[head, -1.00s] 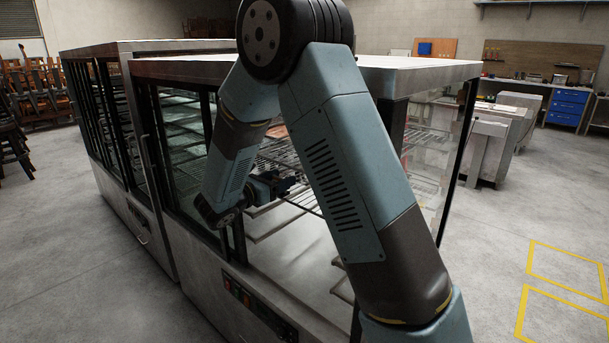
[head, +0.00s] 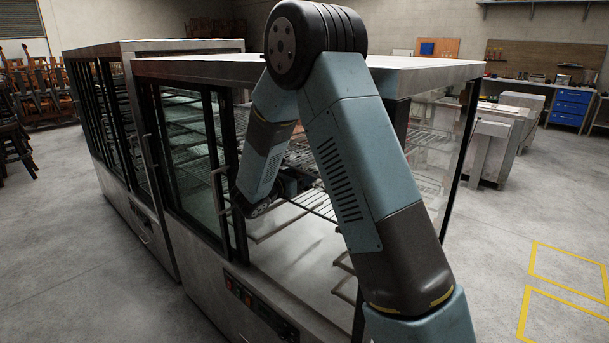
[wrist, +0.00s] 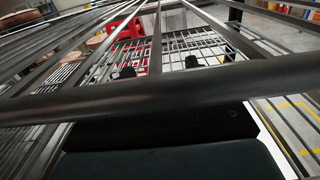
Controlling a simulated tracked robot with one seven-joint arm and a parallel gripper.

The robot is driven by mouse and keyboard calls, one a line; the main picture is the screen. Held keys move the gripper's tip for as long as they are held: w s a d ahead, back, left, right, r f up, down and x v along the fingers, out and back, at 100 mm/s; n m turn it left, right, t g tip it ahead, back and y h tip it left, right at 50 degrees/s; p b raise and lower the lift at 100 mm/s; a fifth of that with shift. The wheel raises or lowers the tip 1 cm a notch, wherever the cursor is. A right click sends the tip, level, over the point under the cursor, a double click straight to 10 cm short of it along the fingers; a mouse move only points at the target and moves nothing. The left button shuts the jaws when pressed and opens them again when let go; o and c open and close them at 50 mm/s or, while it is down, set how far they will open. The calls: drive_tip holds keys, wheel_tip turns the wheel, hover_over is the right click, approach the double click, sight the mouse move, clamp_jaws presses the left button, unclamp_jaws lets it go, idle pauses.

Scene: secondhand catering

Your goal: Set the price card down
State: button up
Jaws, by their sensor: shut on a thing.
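My gripper (head: 292,184) reaches through the open front of the near glass display cabinet (head: 440,67), among its wire shelves. It is mostly hidden behind my own arm in the head view. In the wrist view two dark fingertips of my gripper (wrist: 159,68) show beyond a thick dark shelf bar (wrist: 170,92) that crosses close in front of the camera. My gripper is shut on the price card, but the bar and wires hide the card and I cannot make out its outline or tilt.
Wire shelves (wrist: 205,45) surround my gripper closely. A red object (wrist: 124,28) and copper-coloured round pieces (wrist: 95,40) show beyond the bars. A second cabinet (head: 105,46) stands to the left. The floor at right, with yellow markings (head: 570,258), is clear.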

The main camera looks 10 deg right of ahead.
drive_tip(key=shift+f, duration=0.1)
drive_tip(key=o, duration=1.1)
drive_tip(key=shift+c, duration=0.2)
drive_tip(key=v, duration=1.2)
